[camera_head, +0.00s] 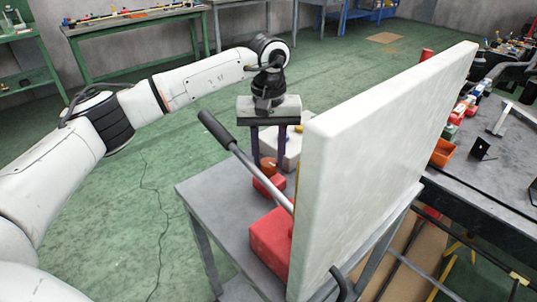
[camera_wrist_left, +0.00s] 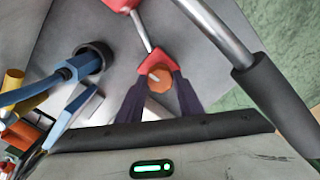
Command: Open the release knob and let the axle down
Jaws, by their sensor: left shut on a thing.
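The release knob (camera_wrist_left: 158,79) is a small orange, many-sided knob on a red mount in the left wrist view; in the head view it (camera_head: 268,164) sits below my wrist. My left gripper (camera_head: 268,160) points down, its dark fingers shut on the knob's two sides. A metal lever with a black grip (camera_head: 216,130) slants up beside the gripper; the wrist view also shows this grip (camera_wrist_left: 280,103). A larger red block (camera_head: 271,243) stands at the lever's lower end. I cannot make out the axle. My right gripper is not in view.
A big pale upright slab (camera_head: 385,150) stands close to the right of my left gripper and hides part of the grey table (camera_head: 215,205). A bench with parts (camera_head: 480,190) is at the right. A blue tool (camera_wrist_left: 50,85) lies left in the wrist view.

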